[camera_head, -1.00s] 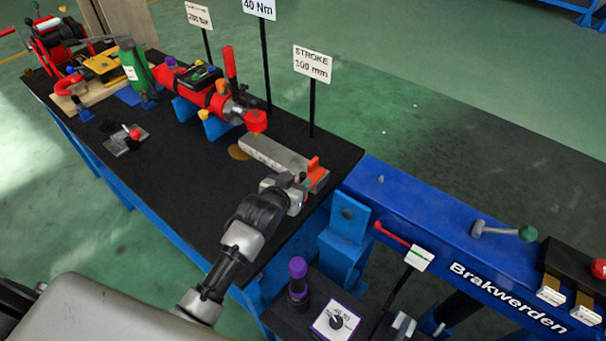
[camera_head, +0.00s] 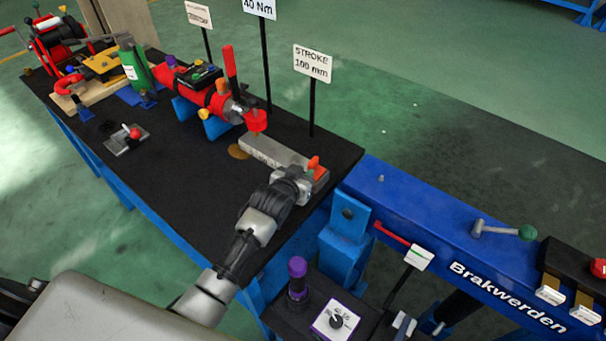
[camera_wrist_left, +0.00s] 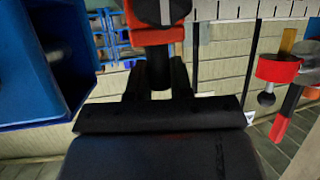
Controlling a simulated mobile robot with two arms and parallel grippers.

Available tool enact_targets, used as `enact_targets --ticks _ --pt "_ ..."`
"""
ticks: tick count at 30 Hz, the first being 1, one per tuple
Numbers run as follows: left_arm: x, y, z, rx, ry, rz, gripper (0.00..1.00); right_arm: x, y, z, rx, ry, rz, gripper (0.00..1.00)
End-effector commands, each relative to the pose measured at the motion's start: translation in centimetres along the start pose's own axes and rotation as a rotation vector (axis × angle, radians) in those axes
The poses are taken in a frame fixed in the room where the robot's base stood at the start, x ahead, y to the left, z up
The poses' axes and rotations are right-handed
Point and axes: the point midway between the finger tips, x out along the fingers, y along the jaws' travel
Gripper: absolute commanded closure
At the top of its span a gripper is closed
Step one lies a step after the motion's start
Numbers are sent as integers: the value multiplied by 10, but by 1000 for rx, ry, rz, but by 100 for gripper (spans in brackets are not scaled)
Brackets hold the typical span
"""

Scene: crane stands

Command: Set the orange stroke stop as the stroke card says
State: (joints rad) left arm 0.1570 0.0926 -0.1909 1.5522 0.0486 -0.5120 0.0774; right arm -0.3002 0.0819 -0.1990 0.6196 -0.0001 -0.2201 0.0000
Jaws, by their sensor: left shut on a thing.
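The stroke card (camera_head: 312,64) stands on a black post behind the bench and reads "STROKE 100 mm". The orange stroke stop (camera_head: 314,162) sits at the right end of a grey bar (camera_head: 268,150) with marks along its side. My left gripper (camera_head: 304,183) is at the stop, on its near side, and partly hides it. In the left wrist view the orange stop (camera_wrist_left: 157,36) is straight ahead, with a dark stem between the fingers of my left gripper (camera_wrist_left: 158,82), which is shut on it. My right gripper is not in view.
A red tool (camera_head: 205,92) with an upright red lever lies on blue supports behind the bar. A small plate with a red knob (camera_head: 127,138) is to the left. A blue beam (camera_head: 440,225) begins right of the bench.

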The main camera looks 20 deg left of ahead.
Motion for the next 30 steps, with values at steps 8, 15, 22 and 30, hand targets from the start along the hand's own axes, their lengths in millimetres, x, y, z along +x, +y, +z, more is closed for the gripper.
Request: enact_targets --ticks 8,15,22,30 --pt "2 -8 0 4 -1 -1 100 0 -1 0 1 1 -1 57" --pt "13 -66 -4 10 -1 -4 100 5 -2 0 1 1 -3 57" --pt "18 -98 -7 4 0 -1 100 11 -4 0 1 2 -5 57" --pt "18 -99 -7 1 -1 0 100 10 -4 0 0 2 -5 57"
